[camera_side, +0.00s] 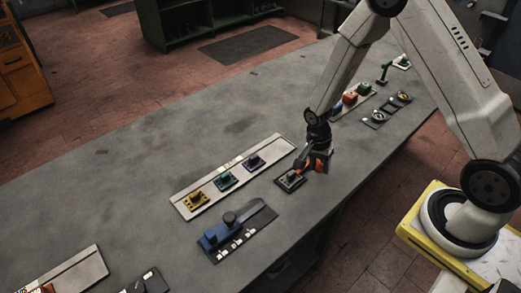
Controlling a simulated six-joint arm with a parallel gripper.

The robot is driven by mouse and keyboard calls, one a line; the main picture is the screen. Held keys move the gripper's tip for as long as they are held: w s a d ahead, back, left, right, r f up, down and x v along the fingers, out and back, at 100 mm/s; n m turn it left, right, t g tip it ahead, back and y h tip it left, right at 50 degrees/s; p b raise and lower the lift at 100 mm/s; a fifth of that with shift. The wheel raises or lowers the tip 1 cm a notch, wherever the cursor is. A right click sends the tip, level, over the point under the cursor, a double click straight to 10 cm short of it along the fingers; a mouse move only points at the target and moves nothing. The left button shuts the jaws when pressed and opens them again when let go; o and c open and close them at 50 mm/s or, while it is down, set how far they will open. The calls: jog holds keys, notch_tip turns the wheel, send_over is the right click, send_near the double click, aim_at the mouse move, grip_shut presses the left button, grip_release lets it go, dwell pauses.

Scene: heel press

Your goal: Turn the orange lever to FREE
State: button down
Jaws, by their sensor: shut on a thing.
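My gripper (308,164) is low over the worktable, right of its middle. It is shut at a small dark plate (290,180) with orange parts, which I take to be the orange lever (300,167). The lever is small and partly hidden by the jaws, so I cannot tell its exact angle. No FREE marking is readable at this size.
A pale board (184,208) with yellow, green and purple blocks lies left of my gripper. A blue device on a dark plate (262,218) lies nearer the front. More fixtures, including a red and a green knob (364,88), stand behind my arm.

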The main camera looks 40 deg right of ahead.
aim_at(334, 173)
jog(key=shift+d, duration=0.1)
dwell(0.4)
jog(key=shift+s+d+n+h, duration=0.15)
jog(key=shift+s+d+n, duration=0.25)
jog(key=shift+n, duration=0.55)
jog(key=shift+s+d+n+h, duration=0.2)
jog(key=shift+d+n, duration=0.4)
jog(key=shift+n, duration=0.35)
jog(key=n, duration=0.1)
jog(key=d+n, duration=0.2)
jog(key=shift+s+d+n+t+h, duration=0.1)
jog(key=shift+s+n+t+h, duration=0.2)
jog(key=shift+t, duration=0.1)
jog(key=d+n, duration=0.2)
jog(key=n, duration=0.1)
jog(key=d+n+t, duration=0.1)
jog(key=shift+w+n, duration=0.25)
jog(key=shift+n, duration=0.05)
jog(key=shift+w+d+n+t, duration=0.2)
jog(key=shift+w+d+n, duration=0.25)
jog(key=shift+n, duration=0.6)
jog(key=shift+w+d+n+t, duration=0.2)
jog(key=shift+d+n, duration=0.45)
jog(key=shift+n, duration=0.4)
jog(key=shift+c, duration=1.4)
grip_release()
jog(key=shift+r, duration=0.2)
